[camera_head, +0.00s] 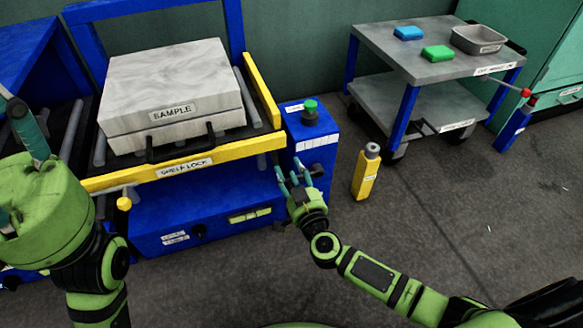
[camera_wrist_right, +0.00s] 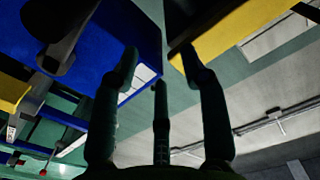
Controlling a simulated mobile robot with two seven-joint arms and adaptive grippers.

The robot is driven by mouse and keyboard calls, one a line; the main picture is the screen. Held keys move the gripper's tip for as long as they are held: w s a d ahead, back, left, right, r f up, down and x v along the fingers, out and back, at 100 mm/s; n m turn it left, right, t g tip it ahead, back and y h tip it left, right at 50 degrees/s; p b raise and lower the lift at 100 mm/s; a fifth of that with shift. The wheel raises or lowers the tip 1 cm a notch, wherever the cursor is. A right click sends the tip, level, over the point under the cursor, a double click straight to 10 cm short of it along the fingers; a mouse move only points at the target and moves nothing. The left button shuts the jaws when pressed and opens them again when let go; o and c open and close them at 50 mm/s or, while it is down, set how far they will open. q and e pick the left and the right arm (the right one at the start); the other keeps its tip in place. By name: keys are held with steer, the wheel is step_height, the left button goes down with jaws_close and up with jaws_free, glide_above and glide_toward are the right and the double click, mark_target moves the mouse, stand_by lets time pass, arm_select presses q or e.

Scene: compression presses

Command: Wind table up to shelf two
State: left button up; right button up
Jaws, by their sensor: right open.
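The blue table (camera_head: 150,222) has yellow rails and a front bar labelled "SHELF LOCK" (camera_head: 184,169). A grey "SAMPLE" block (camera_head: 165,75) with a black handle lies on its rollers. A blue control box (camera_head: 312,135) with a green button (camera_head: 310,107) stands at its right end, with a dark knob or crank (camera_head: 317,169) on its front. My right gripper (camera_head: 292,178) is open and empty, just in front of the control box. In the right wrist view its fingers (camera_wrist_right: 160,85) are spread with nothing between them. My left gripper (camera_head: 25,128) is partly cut off at the left edge.
A yellow bottle-like object (camera_head: 365,172) stands on the floor right of the control box. Behind it is a grey two-level cart (camera_head: 375,45) carrying a blue block (camera_head: 408,33), a green block (camera_head: 437,53) and a grey tray (camera_head: 478,40). Bare floor lies at the right.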

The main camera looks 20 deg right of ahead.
steer(key=shift+r, duration=1.1)
